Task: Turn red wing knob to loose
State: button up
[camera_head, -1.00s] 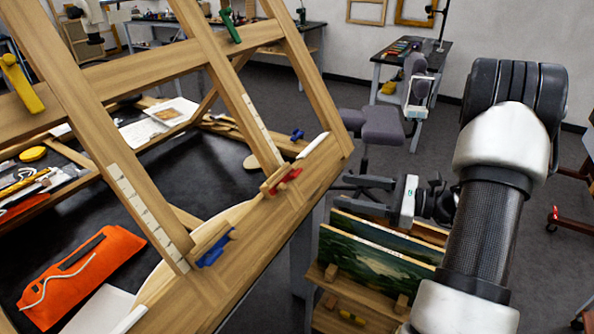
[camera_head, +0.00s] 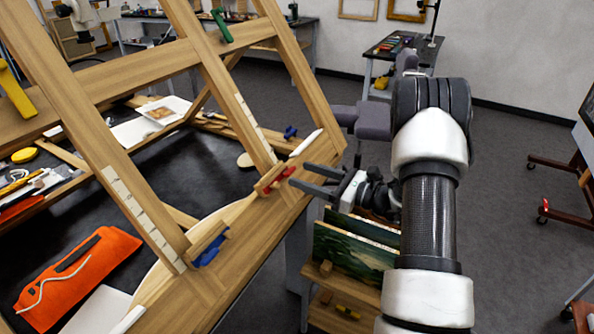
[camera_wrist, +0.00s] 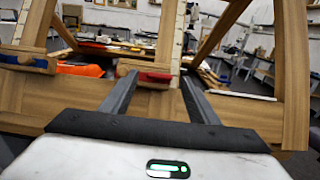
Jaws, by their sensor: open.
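The red wing knob (camera_head: 279,181) sits on a small wooden block on the lower rail of the wooden frame (camera_head: 240,236). In the wrist view the red knob (camera_wrist: 155,77) shows ahead, between the two fingers. My gripper (camera_head: 299,175) is open and empty, with its fingertips close to the knob from the right. In the wrist view my gripper (camera_wrist: 160,82) has one finger on each side of the knob's direction. I cannot tell whether a fingertip touches the knob.
A blue wing knob (camera_head: 210,250) is lower left on the same rail, and another blue one (camera_head: 290,132) is behind. Green (camera_head: 222,26) and yellow clamps hang on the frame. Paintings (camera_head: 350,250) stand in a rack below my arm. An orange pouch (camera_head: 75,275) lies on the dark table.

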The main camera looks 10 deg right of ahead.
aim_at(293, 171)
jog(key=shift+x, duration=1.6)
jog(key=c, duration=1.1)
jog(key=shift+o, duration=0.3)
